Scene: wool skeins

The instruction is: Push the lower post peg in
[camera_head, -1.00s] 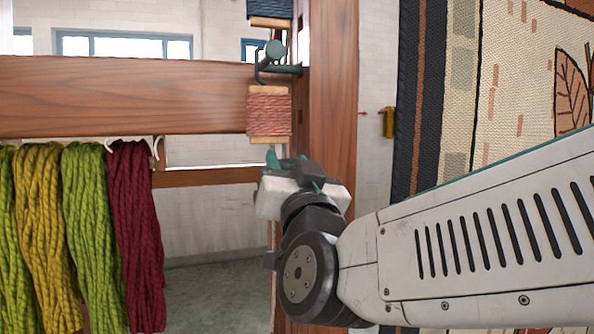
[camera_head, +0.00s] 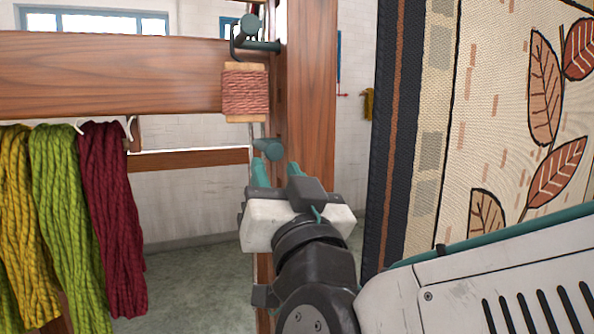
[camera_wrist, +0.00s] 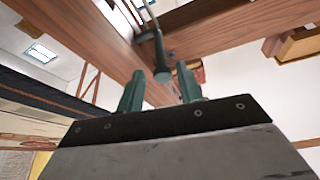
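The lower post peg (camera_head: 270,149) is a dark teal-grey knob on a short shaft, at the wooden post (camera_head: 305,110) just below the pink wound bobbin. My gripper (camera_head: 277,168) is just below it, its two teal fingers pointing up and apart. In the head view the knob shows at the level of the fingertips; contact cannot be told. In the wrist view my gripper (camera_wrist: 159,82) is open, with a round teal peg end (camera_wrist: 162,75) showing between and beyond the fingertips. Which peg that is cannot be told for sure.
An upper peg (camera_head: 246,25) with a wire hook sits above the pink bobbin (camera_head: 245,92). A wooden beam (camera_head: 110,75) runs left from the post. Yellow, green and dark red skeins (camera_head: 112,210) hang at left. A leaf-patterned tapestry (camera_head: 470,130) stands close at right.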

